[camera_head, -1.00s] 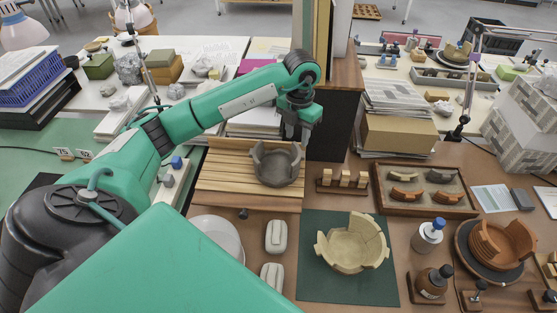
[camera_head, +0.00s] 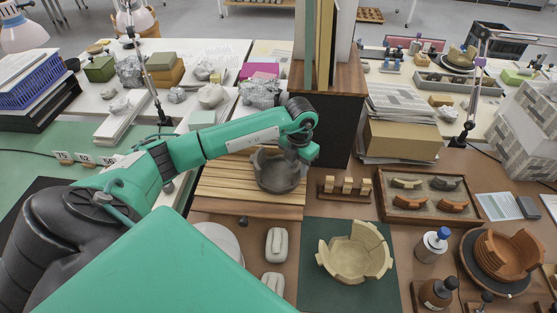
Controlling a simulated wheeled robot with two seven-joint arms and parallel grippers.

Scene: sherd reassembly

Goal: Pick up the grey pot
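The grey pot (camera_head: 274,179), a dark bowl with a broken, uneven rim, stands upright on a slatted wooden board (camera_head: 222,187) left of the picture's middle. My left gripper (camera_head: 296,164) points down at the pot's right rim, and its fingertips overlap the rim in the picture. The fingers are small and dark against the pot, so I cannot tell whether they are open or closed on the wall. My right gripper is not in view.
A dark-sided wooden cabinet (camera_head: 333,124) with upright books stands close behind and right of the gripper. A cream pot (camera_head: 352,254) sits on a green mat (camera_head: 313,290) in front. A rack of wooden blocks (camera_head: 343,195) is right of the board.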

